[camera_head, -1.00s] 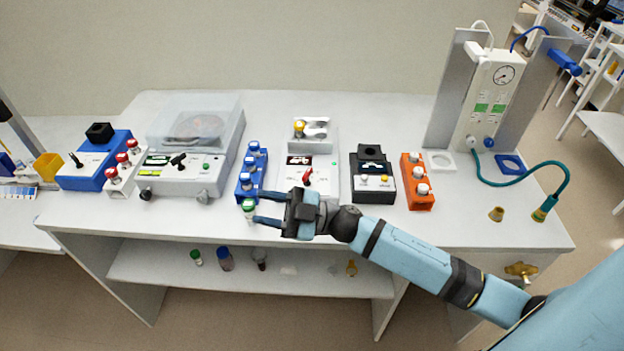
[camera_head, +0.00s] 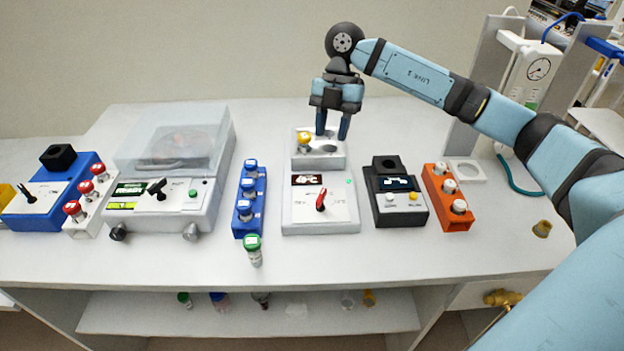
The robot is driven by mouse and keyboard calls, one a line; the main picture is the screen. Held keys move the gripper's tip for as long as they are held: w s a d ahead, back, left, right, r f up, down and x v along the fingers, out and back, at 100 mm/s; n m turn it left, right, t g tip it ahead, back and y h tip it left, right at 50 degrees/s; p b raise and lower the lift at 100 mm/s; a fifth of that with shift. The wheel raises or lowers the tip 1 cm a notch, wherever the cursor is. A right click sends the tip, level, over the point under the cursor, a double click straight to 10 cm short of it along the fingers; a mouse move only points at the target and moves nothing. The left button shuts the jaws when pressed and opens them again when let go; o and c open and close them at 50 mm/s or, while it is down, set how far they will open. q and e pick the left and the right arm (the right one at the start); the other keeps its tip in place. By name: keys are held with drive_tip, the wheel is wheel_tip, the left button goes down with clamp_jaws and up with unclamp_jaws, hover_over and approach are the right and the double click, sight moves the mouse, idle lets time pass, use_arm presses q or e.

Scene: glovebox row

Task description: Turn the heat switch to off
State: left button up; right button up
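The white heating unit (camera_head: 342,216) stands in the middle of the bench. Its red lever switch (camera_head: 321,199) points up, tilted slightly right; the small labels beside it are too small to read surely. A dark display (camera_head: 306,180) with red figures and a lit green lamp (camera_head: 349,182) sit above the lever. Behind them is the unit's block with two wells; a yellow-capped vial (camera_head: 304,142) stands in the left one. My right gripper (camera_head: 332,132) points down over the back of the block, its fingers apart with nothing seen between them. My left gripper is not in view.
A green-capped vial (camera_head: 254,250) stands in front of the blue vial rack (camera_head: 240,228). A lidded centrifuge (camera_head: 163,211) is further left. A black device (camera_head: 395,217) and an orange rack (camera_head: 453,222) stand to the right. The bench front before the heating unit is clear.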

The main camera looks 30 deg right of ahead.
approach(322, 193)
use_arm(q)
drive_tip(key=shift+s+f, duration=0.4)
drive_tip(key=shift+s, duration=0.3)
use_arm(e)
drive_tip(key=x, duration=0.9)
drive_tip(key=shift+c, duration=0.4)
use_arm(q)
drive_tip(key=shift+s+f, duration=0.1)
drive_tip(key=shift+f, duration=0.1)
use_arm(e)
clamp_jaws()
